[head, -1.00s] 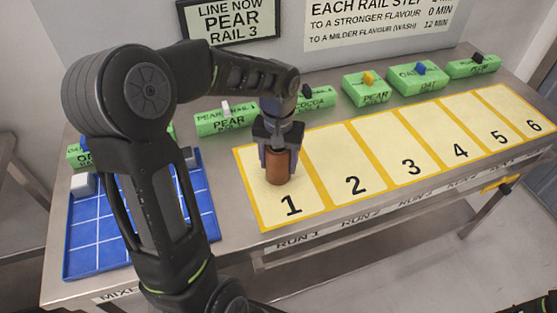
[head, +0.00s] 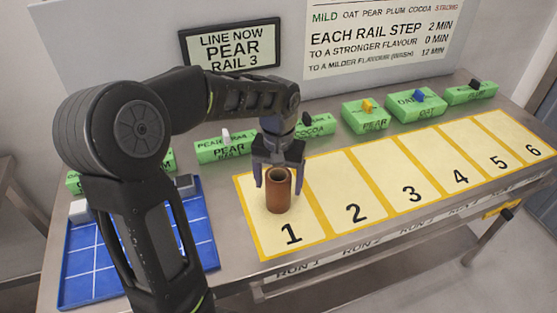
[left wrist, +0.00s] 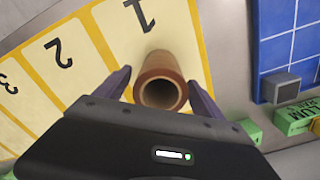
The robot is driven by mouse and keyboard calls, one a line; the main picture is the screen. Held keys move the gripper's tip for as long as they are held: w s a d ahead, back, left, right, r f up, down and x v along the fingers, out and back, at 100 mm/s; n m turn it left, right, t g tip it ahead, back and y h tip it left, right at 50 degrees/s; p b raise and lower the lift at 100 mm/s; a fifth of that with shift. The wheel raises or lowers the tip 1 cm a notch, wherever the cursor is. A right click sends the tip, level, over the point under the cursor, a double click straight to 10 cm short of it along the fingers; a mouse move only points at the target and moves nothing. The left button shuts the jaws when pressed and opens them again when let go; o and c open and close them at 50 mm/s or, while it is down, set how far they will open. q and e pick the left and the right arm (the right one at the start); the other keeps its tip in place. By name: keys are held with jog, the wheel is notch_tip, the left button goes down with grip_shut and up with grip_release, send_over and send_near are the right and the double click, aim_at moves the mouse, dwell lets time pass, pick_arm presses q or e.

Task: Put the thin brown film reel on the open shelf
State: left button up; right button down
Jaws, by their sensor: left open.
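The brown film reel (head: 279,196), a hollow reddish-brown cylinder, stands upright on yellow slot 1 (head: 263,232) of the numbered strip. My left gripper (head: 279,184) is open, with one finger on each side of the reel's upper part. In the left wrist view the reel (left wrist: 160,82) sits between the spread fingers (left wrist: 160,80), with visible gaps to both, and its open end faces the camera. I cannot make out a separate open shelf; the flat numbered slots are what shows. My right gripper is out of view.
Slots 2 (head: 352,197) to 6 are bare. Several green labelled blocks (head: 365,116) with coloured pegs line the back of the grey bench. A blue gridded mat (head: 90,265) with small white and grey blocks lies at the left. A sign (head: 230,43) reads "LINE NOW PEAR RAIL 3".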

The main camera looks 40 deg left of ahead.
pick_arm(q)
notch_tip(320, 180, up, 9)
dwell(0.3)
dwell(0.5)
